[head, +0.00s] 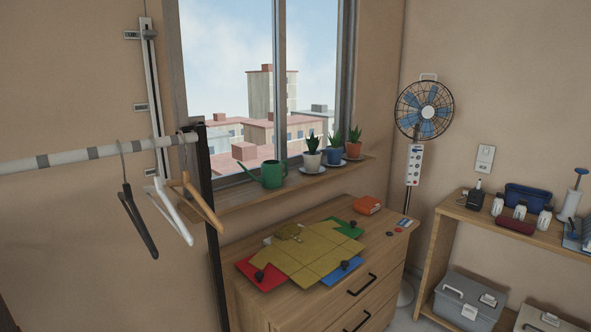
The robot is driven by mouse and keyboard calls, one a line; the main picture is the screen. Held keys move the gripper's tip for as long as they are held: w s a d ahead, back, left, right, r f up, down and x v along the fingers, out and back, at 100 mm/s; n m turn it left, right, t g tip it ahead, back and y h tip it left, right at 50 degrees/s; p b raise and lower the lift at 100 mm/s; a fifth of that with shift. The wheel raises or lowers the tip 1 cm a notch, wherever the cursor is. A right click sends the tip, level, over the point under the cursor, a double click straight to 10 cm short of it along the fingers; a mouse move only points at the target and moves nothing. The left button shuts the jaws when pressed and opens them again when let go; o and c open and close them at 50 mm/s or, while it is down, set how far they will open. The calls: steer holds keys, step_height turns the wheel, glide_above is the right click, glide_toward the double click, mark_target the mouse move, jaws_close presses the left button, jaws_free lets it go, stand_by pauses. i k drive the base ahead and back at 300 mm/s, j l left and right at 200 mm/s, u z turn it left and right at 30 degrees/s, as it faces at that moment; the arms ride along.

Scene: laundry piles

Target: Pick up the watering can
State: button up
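The green watering can (273,174) stands upright on the wooden window sill (230,197), left of the potted plants. Its spout points left and its handle is on the right side. My gripper is not in the head view.
A rail (70,157) with hangers (140,220) is at the left. A fan (427,113) and a shelf (480,222) are at the right.

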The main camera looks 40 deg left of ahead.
mark_target(271, 170)
steer(key=i+l+u, duration=0.1)
steer(key=i+u, duration=0.35)
steer(key=i+l+u, duration=0.3)
steer(key=i+u, duration=0.2)
steer(key=i+l+u, duration=0.45)
